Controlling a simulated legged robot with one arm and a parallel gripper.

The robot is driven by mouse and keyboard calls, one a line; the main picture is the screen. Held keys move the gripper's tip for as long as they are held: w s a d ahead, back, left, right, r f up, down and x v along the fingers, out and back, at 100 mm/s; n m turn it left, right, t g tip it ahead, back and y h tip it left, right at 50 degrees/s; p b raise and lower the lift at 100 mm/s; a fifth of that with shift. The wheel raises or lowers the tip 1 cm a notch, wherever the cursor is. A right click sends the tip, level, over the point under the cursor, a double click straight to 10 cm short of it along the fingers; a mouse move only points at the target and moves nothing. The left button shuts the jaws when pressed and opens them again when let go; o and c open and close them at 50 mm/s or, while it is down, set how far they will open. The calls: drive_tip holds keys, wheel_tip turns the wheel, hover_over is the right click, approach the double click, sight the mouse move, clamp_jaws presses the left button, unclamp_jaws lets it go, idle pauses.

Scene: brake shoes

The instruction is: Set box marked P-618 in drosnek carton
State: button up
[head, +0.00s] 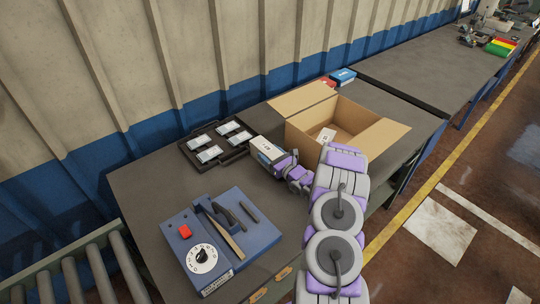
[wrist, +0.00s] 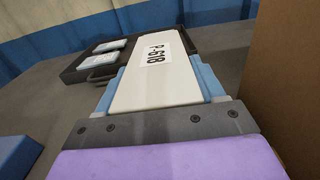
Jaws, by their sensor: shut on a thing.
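In the head view the box (head: 266,148) is left of the open carton. The cardboard carton (head: 360,131) stands open with flaps spread and a white label inside. Its wall (wrist: 285,80) fills the right of the wrist view. The box is beside the carton, outside it. No carton name is legible.
A black tray (head: 187,145) with several pale-topped boxes lies left of the carton. A blue device (head: 216,258) with a dial and red button sits at the front. A red box (head: 327,82) and a blue box (head: 343,75) are behind the carton.

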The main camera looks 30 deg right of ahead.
drive_tip(key=o, duration=1.3)
